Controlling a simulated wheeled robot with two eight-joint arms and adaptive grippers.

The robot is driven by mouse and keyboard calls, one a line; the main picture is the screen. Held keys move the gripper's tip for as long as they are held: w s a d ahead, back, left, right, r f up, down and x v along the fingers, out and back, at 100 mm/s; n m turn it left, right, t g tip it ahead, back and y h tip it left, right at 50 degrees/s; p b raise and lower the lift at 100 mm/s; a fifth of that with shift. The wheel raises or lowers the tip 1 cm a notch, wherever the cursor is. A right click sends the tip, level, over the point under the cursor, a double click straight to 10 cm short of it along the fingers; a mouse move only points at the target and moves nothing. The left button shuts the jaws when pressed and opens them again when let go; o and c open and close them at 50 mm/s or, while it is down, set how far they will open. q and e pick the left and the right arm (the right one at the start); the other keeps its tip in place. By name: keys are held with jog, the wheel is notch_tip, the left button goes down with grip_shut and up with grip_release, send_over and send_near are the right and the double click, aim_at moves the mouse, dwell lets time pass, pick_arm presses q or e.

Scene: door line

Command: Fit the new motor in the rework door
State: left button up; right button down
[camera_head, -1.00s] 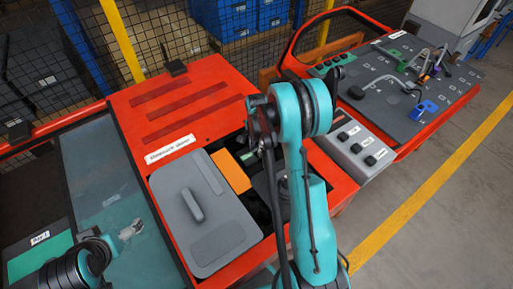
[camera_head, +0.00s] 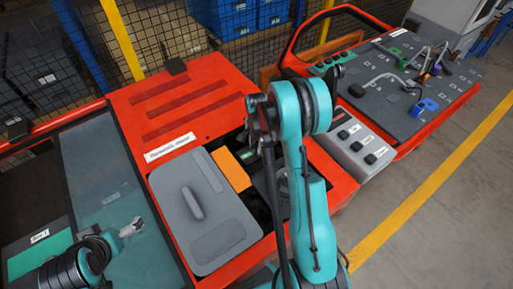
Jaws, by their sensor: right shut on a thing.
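A red door-like panel (camera_head: 184,82) with a grey cover (camera_head: 205,225) lies at the centre left; I take it for the rework door. A dark opening shows beside the cover, with an orange block (camera_head: 231,170) at its edge. My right gripper (camera_head: 257,134) is over the opening's far edge, partly hidden by its own teal arm. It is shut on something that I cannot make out. I cannot pick out the motor with certainty. My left gripper (camera_head: 131,228) is low at the left over the glassy grey surface, small, its opening unclear.
A second red frame (camera_head: 422,135) at the right holds a grey panel with cables and coloured parts. A grey box with black buttons (camera_head: 361,143) sits between. A green tray (camera_head: 40,255) lies at lower left. Mesh fencing stands behind; the floor at lower right is clear.

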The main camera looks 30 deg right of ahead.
jog(key=shift+f, duration=0.2)
jog(key=shift+f+b, duration=0.45)
jog(key=shift+b, duration=0.05)
jog(key=shift+f, duration=0.1)
dwell(0.4)
jog(key=c, duration=1)
grip_release()
notch_tip(320, 180, up, 12)
jog(key=shift+r, duration=0.1)
